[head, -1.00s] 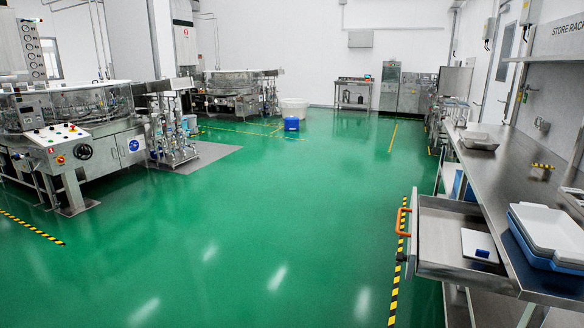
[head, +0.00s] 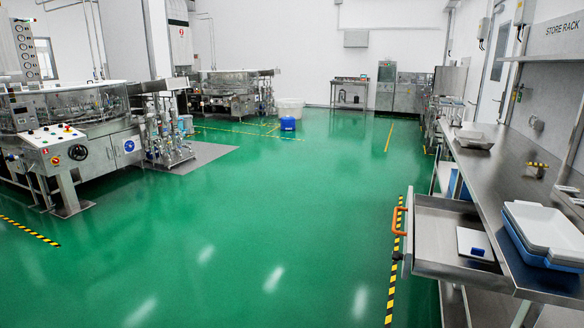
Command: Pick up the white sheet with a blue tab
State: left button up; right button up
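The white sheet (head: 470,236) lies flat in the open metal drawer (head: 436,236) at the right of the head view. Its blue tab (head: 478,251) is on the sheet's near edge. The drawer has an orange handle (head: 397,220) on its left end and sticks out to the left from under the steel counter. Neither of my grippers is in view.
The steel counter (head: 507,195) runs along the right wall. White and blue trays (head: 545,229) lie on it close to the drawer, and a grey tray (head: 474,140) is farther back. Machines (head: 78,115) stand at the left. The green floor (head: 250,220) between is clear.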

aim_at(472, 243)
jog(key=u, duration=1.1)
jog(key=i, duration=0.9)
jog(key=z, duration=2.35)
